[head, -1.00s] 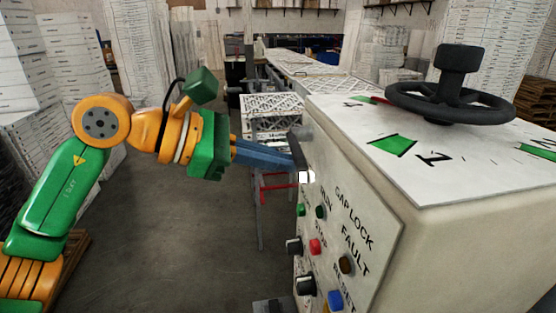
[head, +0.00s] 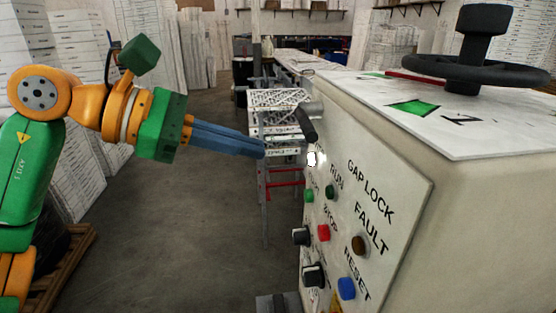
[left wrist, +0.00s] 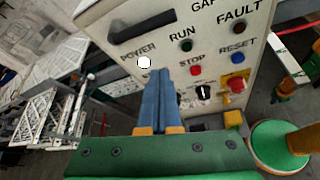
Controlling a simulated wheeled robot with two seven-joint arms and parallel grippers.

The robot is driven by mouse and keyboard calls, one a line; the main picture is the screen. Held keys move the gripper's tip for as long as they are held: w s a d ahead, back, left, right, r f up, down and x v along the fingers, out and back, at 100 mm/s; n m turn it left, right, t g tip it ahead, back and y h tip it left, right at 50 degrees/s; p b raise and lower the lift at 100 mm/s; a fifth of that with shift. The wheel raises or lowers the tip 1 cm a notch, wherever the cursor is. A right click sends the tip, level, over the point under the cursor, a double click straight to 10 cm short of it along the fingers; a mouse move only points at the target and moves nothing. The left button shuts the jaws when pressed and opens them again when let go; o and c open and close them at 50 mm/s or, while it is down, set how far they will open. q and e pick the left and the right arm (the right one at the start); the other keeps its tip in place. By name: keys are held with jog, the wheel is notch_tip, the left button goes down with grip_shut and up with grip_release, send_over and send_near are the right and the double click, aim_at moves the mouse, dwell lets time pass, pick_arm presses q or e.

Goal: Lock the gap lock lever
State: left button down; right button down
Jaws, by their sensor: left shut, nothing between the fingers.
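The gap lock lever (head: 307,124) is a dark bar on a grey pivot at the upper left of the machine's front panel (head: 395,210). In the head view it slopes down to the right. In the left wrist view the lever (left wrist: 142,27) lies across the panel's top left, above the word POWER. My left gripper (head: 262,150) has long blue fingers, shut together and empty. Its tips are left of the lever and a little lower, apart from it. In the left wrist view the fingers (left wrist: 160,86) point at the panel below the white lamp.
The panel carries a lit white lamp (head: 312,159), a red button (head: 323,233), a blue button (head: 346,288) and dark knobs (head: 313,275). A black handwheel (head: 470,70) stands on the machine top. Open floor (head: 190,215) lies to the left.

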pick_arm(q)
jog(key=shift+v, duration=2.15)
jog(key=shift+w+r, duration=0.1)
jog(key=shift+w, duration=0.1)
